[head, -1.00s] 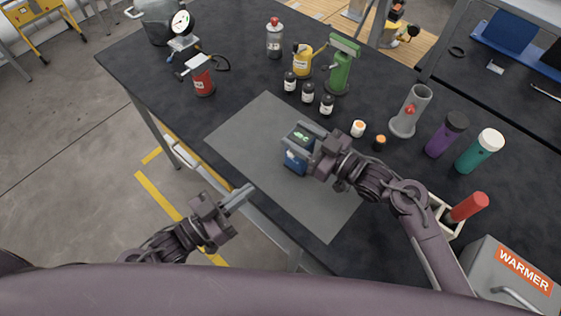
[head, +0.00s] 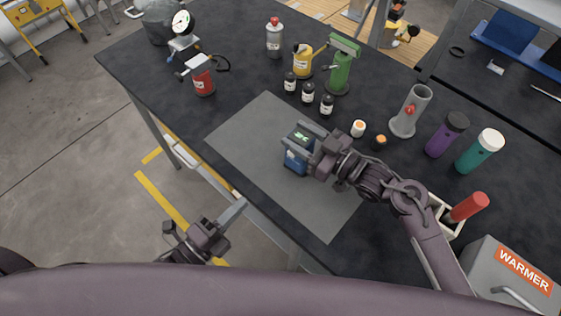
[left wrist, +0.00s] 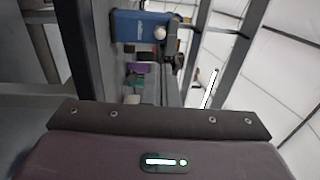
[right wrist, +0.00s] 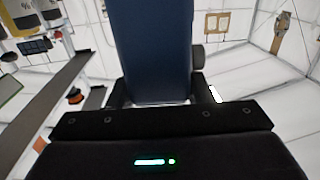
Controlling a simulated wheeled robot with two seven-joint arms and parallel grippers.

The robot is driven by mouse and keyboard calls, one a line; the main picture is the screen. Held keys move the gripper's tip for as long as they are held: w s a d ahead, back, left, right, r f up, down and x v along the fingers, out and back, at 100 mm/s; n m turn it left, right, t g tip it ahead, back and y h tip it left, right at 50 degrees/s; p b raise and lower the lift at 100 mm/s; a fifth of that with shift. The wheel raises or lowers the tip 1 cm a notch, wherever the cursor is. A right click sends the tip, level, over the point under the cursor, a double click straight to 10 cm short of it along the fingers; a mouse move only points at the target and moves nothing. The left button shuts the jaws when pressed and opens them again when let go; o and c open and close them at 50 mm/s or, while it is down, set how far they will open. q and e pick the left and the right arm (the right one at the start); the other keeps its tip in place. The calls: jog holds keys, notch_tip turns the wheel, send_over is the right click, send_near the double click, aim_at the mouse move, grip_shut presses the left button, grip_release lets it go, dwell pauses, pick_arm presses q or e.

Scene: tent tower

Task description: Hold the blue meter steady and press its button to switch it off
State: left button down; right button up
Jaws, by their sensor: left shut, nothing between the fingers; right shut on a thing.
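The blue meter (head: 296,161) is over the grey mat, with a green display on its top face. My right gripper (head: 306,139) is shut on its upper part. In the right wrist view the meter (right wrist: 152,50) fills the space between the two fingers, with a small dark round part at its right. I cannot tell whether its bottom touches the mat. My left gripper (head: 239,207) is shut and empty, beside the table's front edge, apart from the meter. In the left wrist view a blue box with a pale round knob, apparently the meter (left wrist: 130,28), shows at the top.
The grey mat (head: 250,150) is clear around the meter. Behind it stand several small dark bottles (head: 308,93), a yellow can (head: 302,62) and a green device (head: 342,70). A grey warmer (head: 490,275) and a red-handled tool (head: 468,207) are at the right.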

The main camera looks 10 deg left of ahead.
aim_at(290, 155)
dwell(0.3)
pick_arm(q)
jog(key=x, duration=1.4)
